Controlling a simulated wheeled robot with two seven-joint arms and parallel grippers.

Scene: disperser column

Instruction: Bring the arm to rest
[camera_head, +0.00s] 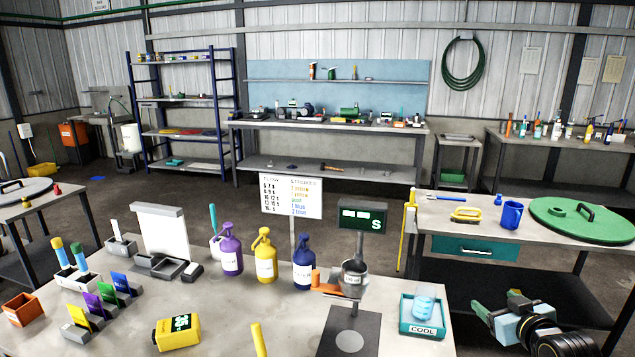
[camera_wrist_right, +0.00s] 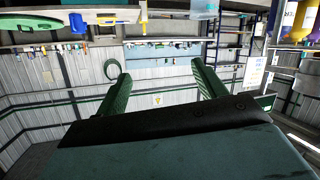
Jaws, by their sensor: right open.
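My right gripper (camera_head: 492,306) is at the lower right of the head view, over the gap beside the front table (camera_head: 240,320) and right of the blue tray marked COOL. In the right wrist view, its two dark green fingers (camera_wrist_right: 160,72) stand wide apart with nothing between them. The picture there is upside down, with the room far behind the fingers. My right arm comes in from the bottom right corner. It touches no object that I can see. My left gripper is not in view.
The COOL tray (camera_head: 425,328) holding a beaker (camera_head: 424,302) is the nearest object to the gripper. Behind it stands a bench with a green lid (camera_head: 582,219) and a blue mug (camera_head: 511,214). Pump bottles (camera_head: 265,257) and a metal cup (camera_head: 353,278) stand on the front table.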

